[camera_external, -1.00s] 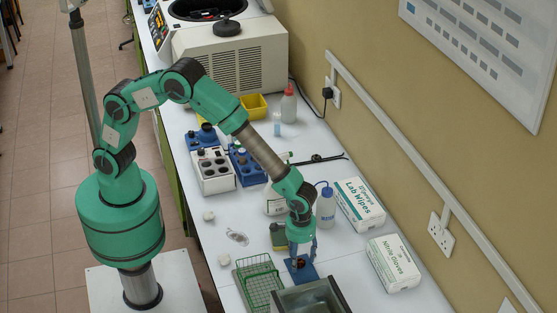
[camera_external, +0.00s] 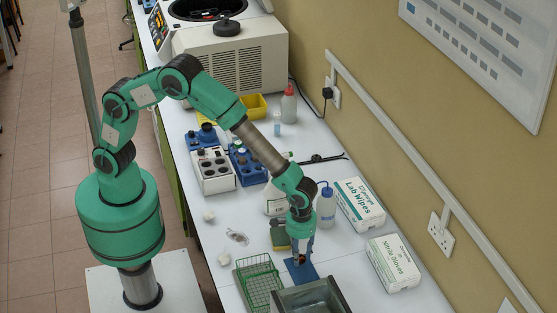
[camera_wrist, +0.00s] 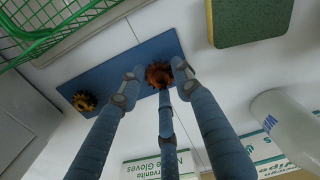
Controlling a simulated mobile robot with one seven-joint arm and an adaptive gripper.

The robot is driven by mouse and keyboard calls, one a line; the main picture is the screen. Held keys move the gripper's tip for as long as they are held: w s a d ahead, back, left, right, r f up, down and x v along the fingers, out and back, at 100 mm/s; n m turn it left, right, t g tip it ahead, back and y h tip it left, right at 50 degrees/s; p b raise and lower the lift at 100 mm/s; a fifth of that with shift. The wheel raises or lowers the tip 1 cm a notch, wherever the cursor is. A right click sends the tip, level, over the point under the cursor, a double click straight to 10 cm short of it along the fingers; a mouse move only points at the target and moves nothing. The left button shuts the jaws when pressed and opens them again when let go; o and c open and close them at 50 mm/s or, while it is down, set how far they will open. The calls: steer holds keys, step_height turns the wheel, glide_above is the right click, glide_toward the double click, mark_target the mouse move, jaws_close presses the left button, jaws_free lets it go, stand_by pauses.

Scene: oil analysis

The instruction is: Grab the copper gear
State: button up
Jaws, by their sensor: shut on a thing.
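The copper gear (camera_wrist: 159,75) is a small reddish-brown toothed wheel. My gripper (camera_wrist: 157,80) has blue-grey fingers shut around it. In the external view, my gripper (camera_external: 302,257) points down over the blue mat (camera_external: 305,272), with the dark copper gear (camera_external: 301,260) between its fingertips. The gear seems held slightly above the mat, though the gap is hard to judge. A second, yellowish brass gear (camera_wrist: 84,101) lies on the left part of the blue mat (camera_wrist: 115,80) in the wrist view, apart from my fingers.
A green wire basket (camera_external: 259,283) and a grey metal bin (camera_external: 318,292) stand close to the mat. A green and yellow sponge (camera_wrist: 250,22), a wash bottle (camera_external: 326,205), a wipes box (camera_external: 358,205) and a gloves box (camera_external: 393,263) are nearby. Room above the mat is clear.

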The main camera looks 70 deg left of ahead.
step_height(320, 180, up, 8)
steer(key=shift+p, duration=0.6)
